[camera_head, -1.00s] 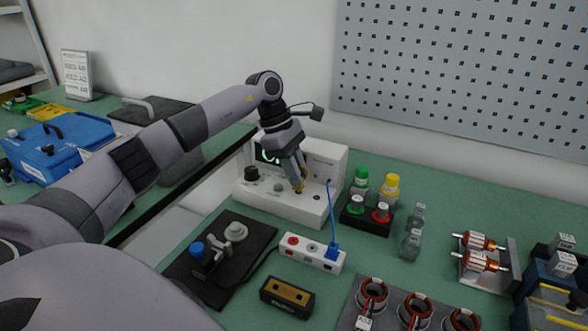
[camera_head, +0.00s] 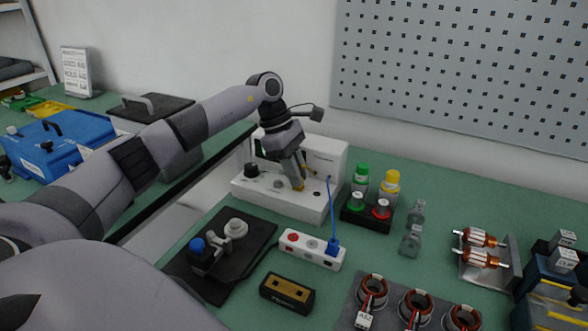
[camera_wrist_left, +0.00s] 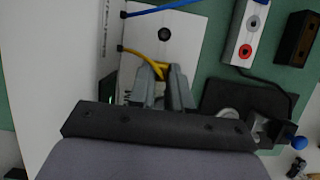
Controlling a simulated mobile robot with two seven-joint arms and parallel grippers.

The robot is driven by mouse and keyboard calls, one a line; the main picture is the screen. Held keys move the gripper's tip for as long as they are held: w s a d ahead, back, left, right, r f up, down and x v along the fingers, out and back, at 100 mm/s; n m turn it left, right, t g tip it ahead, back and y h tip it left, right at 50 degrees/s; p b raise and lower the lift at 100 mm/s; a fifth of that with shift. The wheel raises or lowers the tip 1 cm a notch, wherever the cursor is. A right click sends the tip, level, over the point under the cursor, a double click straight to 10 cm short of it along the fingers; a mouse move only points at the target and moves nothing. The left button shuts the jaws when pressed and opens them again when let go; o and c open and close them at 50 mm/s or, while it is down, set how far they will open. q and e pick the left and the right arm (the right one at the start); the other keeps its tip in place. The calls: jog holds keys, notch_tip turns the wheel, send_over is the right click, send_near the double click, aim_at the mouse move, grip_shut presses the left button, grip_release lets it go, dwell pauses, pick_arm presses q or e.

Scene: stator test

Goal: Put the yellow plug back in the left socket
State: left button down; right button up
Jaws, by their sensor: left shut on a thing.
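My left gripper (camera_head: 298,187) is shut on the yellow plug, low over the front deck of the white tester (camera_head: 285,203). The plug is mostly hidden between the fingers. In the left wrist view, a yellow cable (camera_wrist_left: 150,56) runs from the tester's panel and bends down between the fingertips (camera_wrist_left: 162,72). A dark round socket (camera_wrist_left: 164,34) shows on the white deck, just beyond the fingertips and apart from them. The deck right under the fingers is hidden, so I cannot tell whether the plug touches it. My right gripper is not in view.
A blue cable (camera_head: 331,210) runs from the tester to a blue plug in the white socket strip (camera_head: 300,251). A black fixture (camera_head: 215,260) stands in front, left of the strip. A bottle rack (camera_head: 366,213) stands right of the tester.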

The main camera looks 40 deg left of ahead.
pick_arm(q)
jog(key=c, duration=1)
grip_release()
jog(key=shift+f, duration=0.15)
jog(key=v, duration=0.5)
jog(key=s+v, duration=0.1)
jog(key=v, duration=0.2)
jog(key=shift+d, duration=0.1)
jog(key=shift+f, duration=0.1)
